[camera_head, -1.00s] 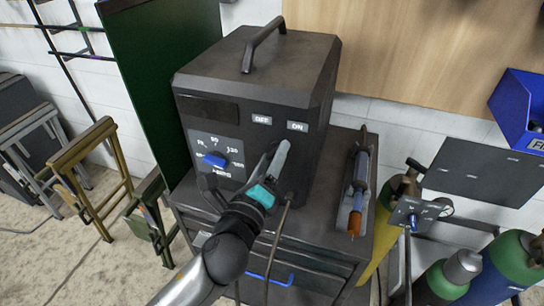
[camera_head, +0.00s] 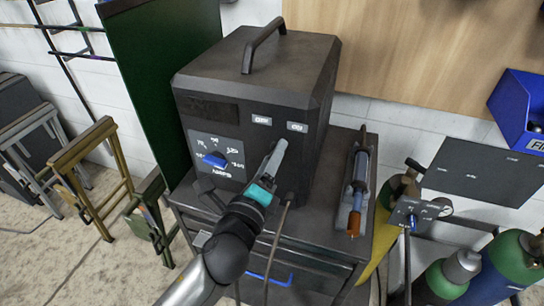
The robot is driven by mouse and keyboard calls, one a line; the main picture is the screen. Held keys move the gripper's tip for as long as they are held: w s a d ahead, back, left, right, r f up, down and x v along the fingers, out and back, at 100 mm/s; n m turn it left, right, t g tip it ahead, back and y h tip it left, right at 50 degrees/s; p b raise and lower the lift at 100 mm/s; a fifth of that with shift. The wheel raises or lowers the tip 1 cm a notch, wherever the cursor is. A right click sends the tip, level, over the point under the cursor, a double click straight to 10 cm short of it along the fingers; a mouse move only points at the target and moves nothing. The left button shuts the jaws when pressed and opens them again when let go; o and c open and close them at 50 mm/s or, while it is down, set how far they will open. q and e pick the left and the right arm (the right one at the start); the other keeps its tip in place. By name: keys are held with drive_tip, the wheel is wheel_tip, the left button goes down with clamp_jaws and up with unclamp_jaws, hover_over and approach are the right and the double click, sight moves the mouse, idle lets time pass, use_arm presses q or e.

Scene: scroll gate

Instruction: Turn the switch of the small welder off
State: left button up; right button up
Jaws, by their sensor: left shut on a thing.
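The small welder (camera_head: 250,85) is a dark box with a top handle, standing on a dark drawer cabinet. Its front has a blue knob (camera_head: 214,159) on a grey dial and two small white labels near the upper right, of which the right one (camera_head: 297,127) seems to read ON. My left gripper (camera_head: 279,146) reaches up from below to the front face, under the labels. Its jaws are shut, and whatever is between them, including any switch there, is hidden behind the fingers. My right gripper is not in view.
A torch-like tool (camera_head: 356,190) with an orange tip lies on the cabinet (camera_head: 325,215) right of the welder. A cable hangs beside my gripper. Gas cylinders (camera_head: 515,262) and a blue bin (camera_head: 520,110) are at right. Folding stands (camera_head: 95,180) are at left.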

use_arm(q)
drive_tip(key=shift+n+p, duration=1.85)
drive_tip(key=shift+n, duration=4.95)
drive_tip(key=shift+f, duration=0.1)
drive_tip(key=o, duration=1.4)
drive_tip(key=shift+c, duration=0.2)
drive_tip(key=shift+s, duration=0.1)
drive_tip(key=b+v, duration=0.1)
drive_tip(key=v, duration=1.4)
drive_tip(key=shift+b, duration=0.3)
